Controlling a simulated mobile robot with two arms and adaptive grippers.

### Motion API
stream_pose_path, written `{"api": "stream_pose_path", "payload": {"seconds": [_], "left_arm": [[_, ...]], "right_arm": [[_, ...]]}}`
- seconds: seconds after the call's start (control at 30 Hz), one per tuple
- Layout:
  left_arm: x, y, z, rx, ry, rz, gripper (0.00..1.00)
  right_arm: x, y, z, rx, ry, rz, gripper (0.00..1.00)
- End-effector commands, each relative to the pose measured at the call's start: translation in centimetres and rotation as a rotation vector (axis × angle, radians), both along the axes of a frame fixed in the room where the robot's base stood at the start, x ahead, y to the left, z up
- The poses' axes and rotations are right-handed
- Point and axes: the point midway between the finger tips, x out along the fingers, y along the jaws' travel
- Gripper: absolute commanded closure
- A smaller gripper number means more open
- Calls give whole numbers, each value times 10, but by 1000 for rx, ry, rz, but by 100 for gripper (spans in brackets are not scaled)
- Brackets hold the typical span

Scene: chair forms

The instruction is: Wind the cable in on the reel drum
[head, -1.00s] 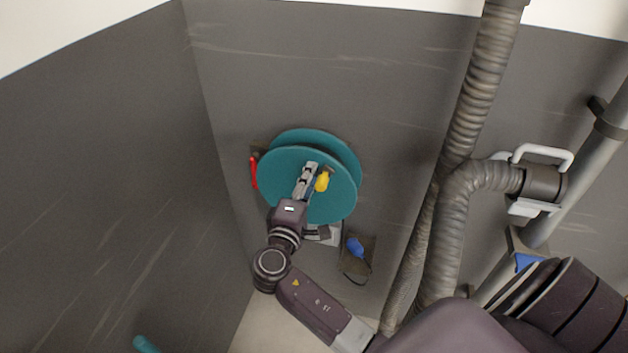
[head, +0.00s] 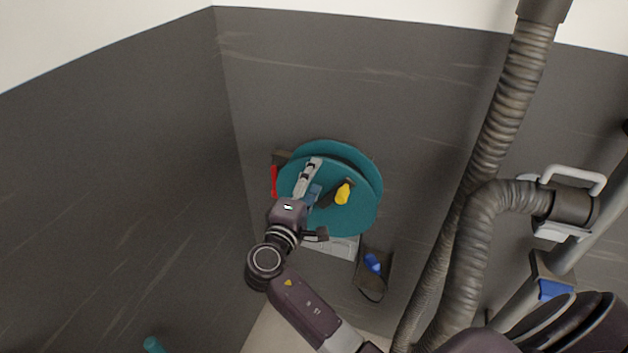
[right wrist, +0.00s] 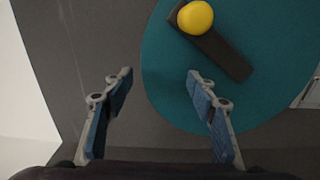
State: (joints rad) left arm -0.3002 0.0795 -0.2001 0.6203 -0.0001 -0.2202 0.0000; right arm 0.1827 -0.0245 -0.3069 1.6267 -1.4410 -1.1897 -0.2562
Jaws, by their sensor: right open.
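The teal reel drum (head: 355,215) is mounted at the grey wall, with two round discs. A yellow knob (head: 342,193) sits on a dark crank arm (head: 328,196) on its front disc. Both also show in the right wrist view, the yellow knob (right wrist: 195,17) at the top and the crank arm (right wrist: 225,52) slanting down right. My right gripper (head: 312,175) is in front of the disc, left of the knob and apart from it. In the right wrist view its fingers (right wrist: 157,79) are spread and empty. No cable is clearly visible on the drum. My left gripper is out of view.
A red bar (head: 274,181) stands at the drum's left edge. A blue item (head: 373,262) is on a dark plate below right of the drum. Thick ribbed hoses (head: 465,240) and a white handle (head: 570,172) stand to the right. The left wall is bare.

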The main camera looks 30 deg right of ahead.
Motion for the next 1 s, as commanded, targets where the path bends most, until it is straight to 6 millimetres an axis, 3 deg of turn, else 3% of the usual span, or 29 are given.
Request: {"api": "stream_pose_path", "payload": {"seconds": [0.27,1.0], "left_arm": [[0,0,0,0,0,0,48],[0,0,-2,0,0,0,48]], "right_arm": [[-3,3,-1,0,1,0,48],[-59,69,-1,2,1,1,48]]}}
